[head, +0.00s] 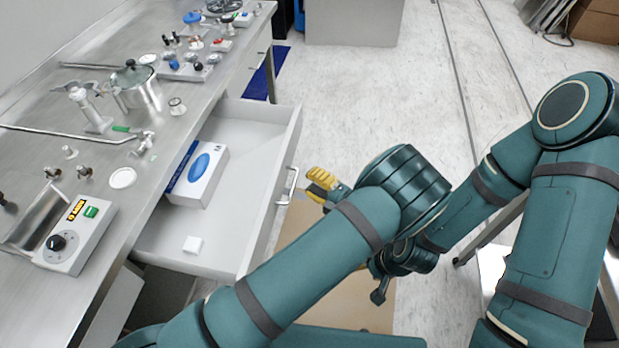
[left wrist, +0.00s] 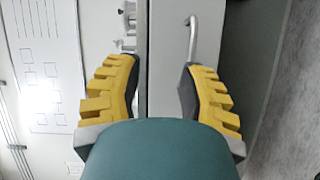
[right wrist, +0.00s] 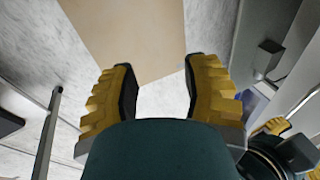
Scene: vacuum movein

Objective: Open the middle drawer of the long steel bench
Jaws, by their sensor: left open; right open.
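The long steel bench (head: 140,60) runs along the left of the head view. One of its drawers (head: 250,190) stands well pulled out, with a bar handle (head: 288,186) on its front. My left gripper (head: 322,183) is just outside that front, near the handle. In the left wrist view its fingers (left wrist: 160,75) are open and empty, with the handle (left wrist: 192,38) just beyond the right fingertip. I cannot tell whether they touch. My right gripper (right wrist: 155,75) is open and empty above the floor in the right wrist view.
A blue and white box (head: 200,175) and a small white block (head: 193,245) lie in the drawer. A brown sheet (right wrist: 130,35) lies on the floor. The floor aisle (head: 400,90) beyond is clear.

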